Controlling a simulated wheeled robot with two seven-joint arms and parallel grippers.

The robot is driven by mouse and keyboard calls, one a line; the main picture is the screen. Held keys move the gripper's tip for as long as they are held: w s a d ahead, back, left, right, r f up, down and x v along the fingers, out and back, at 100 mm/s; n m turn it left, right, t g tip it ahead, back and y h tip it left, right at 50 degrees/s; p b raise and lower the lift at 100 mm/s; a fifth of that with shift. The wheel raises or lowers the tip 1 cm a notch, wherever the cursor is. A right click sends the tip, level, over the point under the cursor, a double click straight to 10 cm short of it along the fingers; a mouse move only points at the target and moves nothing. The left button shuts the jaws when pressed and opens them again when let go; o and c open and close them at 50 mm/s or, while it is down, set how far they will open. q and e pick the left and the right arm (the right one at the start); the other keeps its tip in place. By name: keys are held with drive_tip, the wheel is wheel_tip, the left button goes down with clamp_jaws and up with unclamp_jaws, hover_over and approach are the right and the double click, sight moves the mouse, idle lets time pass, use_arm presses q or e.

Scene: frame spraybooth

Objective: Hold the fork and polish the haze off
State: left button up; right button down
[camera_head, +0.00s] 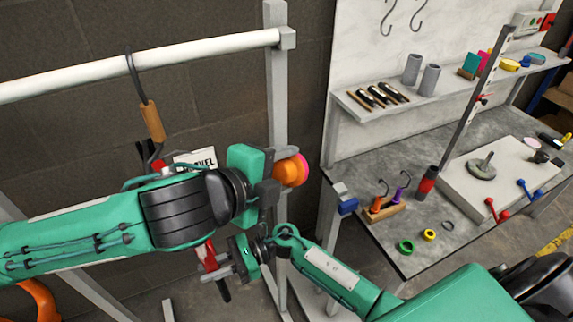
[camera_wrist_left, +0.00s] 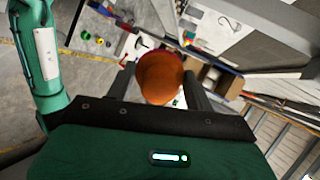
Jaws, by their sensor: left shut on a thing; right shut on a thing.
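My left gripper (camera_head: 272,182) is shut on an orange polisher (camera_head: 288,172) with a pink face, beside the upright post. The orange polisher also shows between the fingers in the left wrist view (camera_wrist_left: 160,78). My right gripper (camera_head: 222,268) is lower and is shut on a red and black part, which looks like the fork (camera_head: 207,255). The fork seems to hang behind my left arm, which hides its middle; a bit of red shows above the arm. Any haze on it cannot be seen. The polisher's face is apart from the visible fork.
A white rail (camera_head: 200,48) bears a hook with a brown handle (camera_head: 152,122); a white sign (camera_head: 195,160) is partly hidden behind my arm. The grey post (camera_head: 278,100) stands close to both grippers. A workbench (camera_head: 390,235) with rings, hooks and tools is at the right.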

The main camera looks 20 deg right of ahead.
use_arm(q)
drive_tip(key=s+a+f+n+t+y, duration=0.4)
drive_tip(key=a+f+n+t+y, duration=0.3)
drive_tip(key=f, duration=0.6)
drive_tip(key=s+a+f+n+t+y, duration=0.3)
drive_tip(key=a+f+n+t+y, duration=0.25)
drive_tip(key=a+f, duration=0.55)
drive_tip(key=shift+h, duration=0.25)
drive_tip(key=shift+w+d+f, duration=0.2)
drive_tip(key=shift+w, duration=0.7)
drive_tip(key=shift+w+d+f, duration=0.15)
drive_tip(key=shift+w+d, duration=0.1)
drive_tip(key=shift+w, duration=0.65)
drive_tip(key=shift+w+d+f, duration=0.2)
drive_tip(key=shift+w, duration=0.7)
drive_tip(key=shift+w, duration=0.45)
drive_tip(key=shift+r, duration=1.9)
drive_tip(key=r, duration=0.7)
drive_tip(key=shift+w+r, duration=0.25)
drive_tip(key=shift+w, duration=0.1)
